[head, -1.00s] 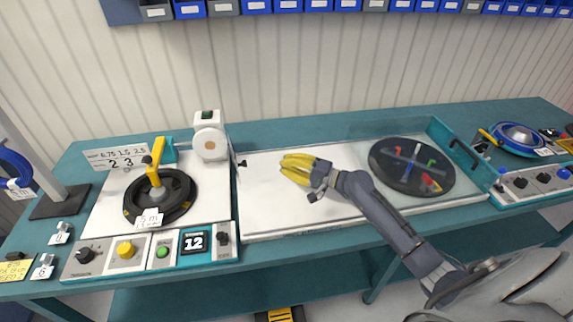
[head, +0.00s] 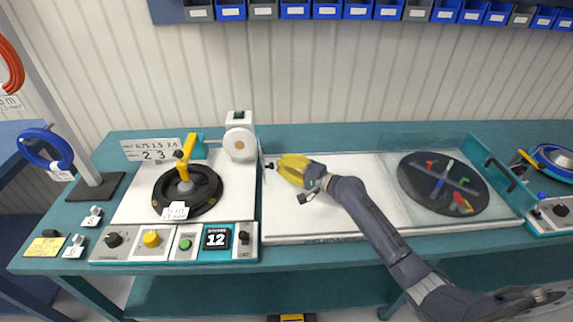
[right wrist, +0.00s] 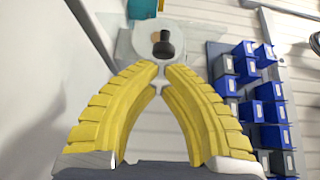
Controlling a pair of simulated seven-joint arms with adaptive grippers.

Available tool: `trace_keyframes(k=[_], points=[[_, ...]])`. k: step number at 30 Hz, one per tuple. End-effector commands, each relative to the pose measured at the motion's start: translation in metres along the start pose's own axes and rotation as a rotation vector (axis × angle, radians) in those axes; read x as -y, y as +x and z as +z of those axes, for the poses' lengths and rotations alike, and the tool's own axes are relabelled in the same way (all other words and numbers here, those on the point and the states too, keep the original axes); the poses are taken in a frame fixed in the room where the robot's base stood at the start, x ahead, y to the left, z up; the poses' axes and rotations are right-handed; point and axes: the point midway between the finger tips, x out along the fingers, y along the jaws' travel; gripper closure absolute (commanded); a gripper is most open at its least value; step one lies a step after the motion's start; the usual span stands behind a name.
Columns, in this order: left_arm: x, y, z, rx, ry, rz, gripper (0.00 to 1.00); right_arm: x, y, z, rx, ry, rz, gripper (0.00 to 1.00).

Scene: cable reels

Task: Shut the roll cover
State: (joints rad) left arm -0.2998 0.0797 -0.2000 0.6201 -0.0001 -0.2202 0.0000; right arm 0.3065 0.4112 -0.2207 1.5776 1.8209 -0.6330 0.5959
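A low clear cover (head: 397,214) with a teal end bar and dark handle (head: 502,172) lies around the dark disc (head: 440,185) at the right of the white bed. I cannot tell how far it is shut. A black knob (head: 269,166) stands at the bed's left end. My right gripper (head: 280,170) has yellow ribbed fingers and is close to this knob on its right. In the right wrist view, the fingertips (right wrist: 160,73) nearly meet with nothing seen between them, and the black knob (right wrist: 163,45) shows just beyond them. My left gripper is out of view.
A white measuring wheel (head: 240,143) stands just behind and left of the knob. A black reel (head: 187,190) with a yellow arm (head: 186,158) is further left. Control panels line the front edge. The white bed (head: 335,220) is clear beneath my arm.

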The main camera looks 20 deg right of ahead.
Motion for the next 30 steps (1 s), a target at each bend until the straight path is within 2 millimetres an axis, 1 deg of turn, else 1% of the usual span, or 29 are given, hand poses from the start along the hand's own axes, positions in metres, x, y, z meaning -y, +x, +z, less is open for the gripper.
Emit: trace_keyframes(k=[11, 18, 30], points=[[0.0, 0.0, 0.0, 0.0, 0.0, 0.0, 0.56, 0.0, 0.001, 0.001, -0.002, 0.001, -0.001, 1.0], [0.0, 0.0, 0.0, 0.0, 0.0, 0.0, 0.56, 0.0, 0.008, 0.01, -0.026, 0.0, -0.002, 1.0], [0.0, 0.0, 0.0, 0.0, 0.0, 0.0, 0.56, 0.001, 0.015, 0.018, -0.054, 0.0, -0.002, 1.0]])
